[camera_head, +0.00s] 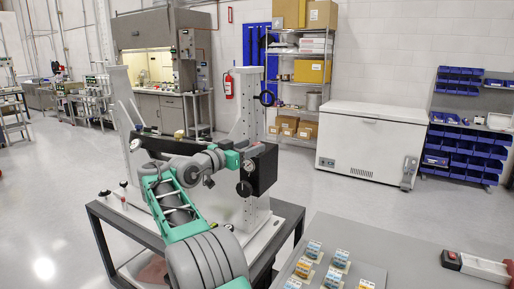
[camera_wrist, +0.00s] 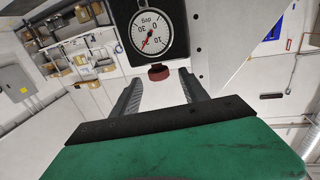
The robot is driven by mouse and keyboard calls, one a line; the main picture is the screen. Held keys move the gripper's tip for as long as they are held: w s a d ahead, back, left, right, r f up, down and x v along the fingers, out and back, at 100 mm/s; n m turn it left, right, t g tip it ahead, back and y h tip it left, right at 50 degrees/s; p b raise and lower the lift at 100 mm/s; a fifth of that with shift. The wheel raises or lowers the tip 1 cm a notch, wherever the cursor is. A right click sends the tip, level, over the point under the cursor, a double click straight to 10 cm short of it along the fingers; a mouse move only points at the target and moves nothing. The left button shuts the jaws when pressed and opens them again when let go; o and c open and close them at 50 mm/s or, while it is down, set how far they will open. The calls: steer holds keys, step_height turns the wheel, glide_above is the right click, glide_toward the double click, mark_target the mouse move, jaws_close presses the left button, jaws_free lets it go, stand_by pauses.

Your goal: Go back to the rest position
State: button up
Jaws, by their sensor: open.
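My arm reaches out to the mirror fixture (camera_head: 250,108), a pale upright frame on a dark-legged bench. In the wrist view my gripper (camera_wrist: 160,77) is open, its two dark fingers apart. A dark red knob (camera_wrist: 158,73) shows between the fingertips, below a white dial (camera_wrist: 148,34) with a red needle on a black block. I cannot tell whether the fingers touch the knob. In the head view the black block (camera_head: 264,168) sits on the right side of the fixture, beside my gripper, whose fingers are too small to make out there.
A grey table (camera_head: 410,248) with several small coloured parts stands at the front right. A red and white device (camera_head: 482,267) lies on it. A white chest freezer (camera_head: 368,145), shelving and blue bins (camera_head: 462,150) line the back wall. Open floor lies at left.

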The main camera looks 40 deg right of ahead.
steer(key=a, duration=0.4)
steer(key=shift+s+a+b, duration=0.15)
steer(key=shift+s+b, duration=0.15)
steer(key=s+a+f+n+t+y, duration=0.3)
steer(key=a+f+n+t+y, duration=0.2)
steer(key=a+f+n+y, duration=0.8)
steer(key=s+a+f+n+g+y, duration=0.1)
steer(key=s+a+f+g+y, duration=0.1)
steer(key=s+a+f, duration=0.6)
steer(key=s+a+f+n+g+y, duration=0.2)
steer(key=s+a+f, duration=0.6)
steer(key=s+a, duration=0.4)
steer(key=shift+s+a+n+y, duration=0.3)
steer(key=shift+s+y, duration=0.1)
steer(key=shift+s, duration=0.65)
